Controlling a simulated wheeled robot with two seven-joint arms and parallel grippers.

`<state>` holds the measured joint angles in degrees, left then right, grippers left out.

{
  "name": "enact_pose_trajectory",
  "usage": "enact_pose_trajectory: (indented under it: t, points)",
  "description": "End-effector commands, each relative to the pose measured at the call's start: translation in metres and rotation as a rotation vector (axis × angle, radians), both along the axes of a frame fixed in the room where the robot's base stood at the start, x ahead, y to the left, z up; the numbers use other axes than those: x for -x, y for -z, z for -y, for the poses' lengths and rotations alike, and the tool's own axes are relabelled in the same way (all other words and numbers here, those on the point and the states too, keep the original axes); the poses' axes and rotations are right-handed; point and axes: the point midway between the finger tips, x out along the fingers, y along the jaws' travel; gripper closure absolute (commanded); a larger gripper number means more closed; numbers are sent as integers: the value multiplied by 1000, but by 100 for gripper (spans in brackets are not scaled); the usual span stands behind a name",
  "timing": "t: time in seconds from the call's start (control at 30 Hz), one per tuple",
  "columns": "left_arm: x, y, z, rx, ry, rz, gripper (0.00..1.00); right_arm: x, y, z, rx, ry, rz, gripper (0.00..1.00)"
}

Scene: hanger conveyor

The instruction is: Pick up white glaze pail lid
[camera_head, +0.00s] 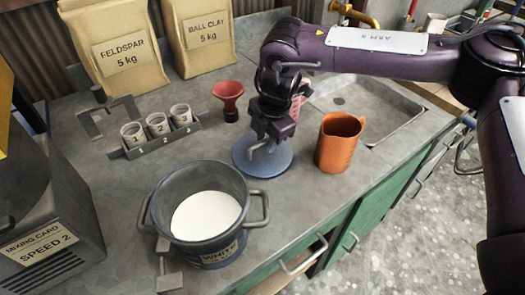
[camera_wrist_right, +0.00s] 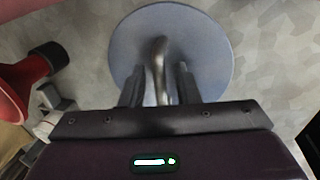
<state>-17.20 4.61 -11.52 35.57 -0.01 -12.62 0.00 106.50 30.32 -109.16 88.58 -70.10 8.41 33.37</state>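The white glaze pail lid (camera_head: 245,160) is a flat blue-grey disc lying on the counter, right of the pail. In the right wrist view the lid (camera_wrist_right: 205,50) has a raised metal handle (camera_wrist_right: 160,58) across its middle. My right gripper (camera_head: 264,143) is over the lid, pointing down. In the wrist view its fingers (camera_wrist_right: 159,88) stand apart on either side of the handle, with gaps showing. The glaze pail (camera_head: 215,252) is open, labelled WHITE, and holds white glaze. My left gripper is not in view.
An orange jug (camera_head: 338,145) stands close right of the lid, and a red funnel (camera_head: 229,98) behind it. A rack of numbered cups (camera_head: 163,142) is at the left.

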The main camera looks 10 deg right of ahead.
Motion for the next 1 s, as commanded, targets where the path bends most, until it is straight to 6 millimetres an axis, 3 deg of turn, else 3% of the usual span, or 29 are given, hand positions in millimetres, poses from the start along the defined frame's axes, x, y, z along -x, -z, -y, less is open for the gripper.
enact_pose_trajectory:
  t: [0.27,0.5,0.83,1.0]
  points:
    - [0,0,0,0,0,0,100,-1,5,-1,-1,0,0,71]
    - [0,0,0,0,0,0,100,-1,5,-1,-1,-1,1,100]
    - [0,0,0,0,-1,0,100,-1,3,-1,-2,-1,1,100]
    - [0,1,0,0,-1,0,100,-2,-8,-1,-2,0,4,100]
